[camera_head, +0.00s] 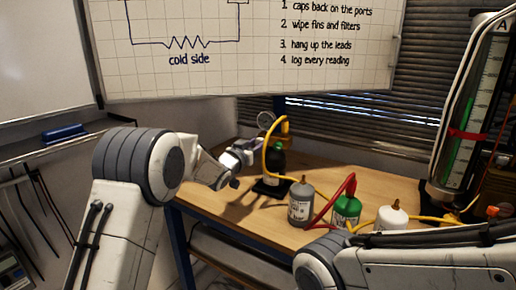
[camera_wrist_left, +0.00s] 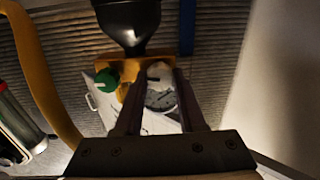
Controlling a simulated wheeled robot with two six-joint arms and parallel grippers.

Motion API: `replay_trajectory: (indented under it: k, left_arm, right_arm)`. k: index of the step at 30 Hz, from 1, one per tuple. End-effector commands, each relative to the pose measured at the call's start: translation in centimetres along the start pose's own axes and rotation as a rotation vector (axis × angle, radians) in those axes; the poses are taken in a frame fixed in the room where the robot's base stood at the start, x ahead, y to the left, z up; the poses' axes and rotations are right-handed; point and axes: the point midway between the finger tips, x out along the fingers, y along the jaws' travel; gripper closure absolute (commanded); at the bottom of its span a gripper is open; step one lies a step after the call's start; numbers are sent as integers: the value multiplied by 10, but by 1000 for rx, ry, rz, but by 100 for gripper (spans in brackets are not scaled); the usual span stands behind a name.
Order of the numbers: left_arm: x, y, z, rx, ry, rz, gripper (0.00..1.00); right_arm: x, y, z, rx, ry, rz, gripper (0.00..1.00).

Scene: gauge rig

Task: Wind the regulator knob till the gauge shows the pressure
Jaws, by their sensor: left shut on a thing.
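The regulator stands on the bench in the head view, with a round gauge (camera_head: 265,120) at its top and a yellow body (camera_head: 284,127) beside it. My left gripper (camera_head: 240,157) reaches it from the left. In the left wrist view, the two fingers of my left gripper (camera_wrist_left: 160,78) are closed on a pale knob (camera_wrist_left: 159,70), which I take for the regulator knob. A green knob (camera_wrist_left: 107,80) sits to the left, apart from the fingers. My right gripper is out of view.
A grey bottle (camera_head: 300,206), a green bottle (camera_head: 346,209) and a white bottle (camera_head: 391,218) stand on the wooden bench (camera_head: 258,229). A yellow hose (camera_head: 266,152) arches by the regulator. A tall glass cylinder (camera_head: 466,120) stands at the right.

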Motion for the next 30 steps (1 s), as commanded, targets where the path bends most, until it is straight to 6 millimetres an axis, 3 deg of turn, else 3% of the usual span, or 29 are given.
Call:
replay_trajectory:
  k: [30]
  left_arm:
    - [0, 4, 5, 962, 4, 1, 100]
  right_arm:
    - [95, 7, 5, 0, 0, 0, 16]
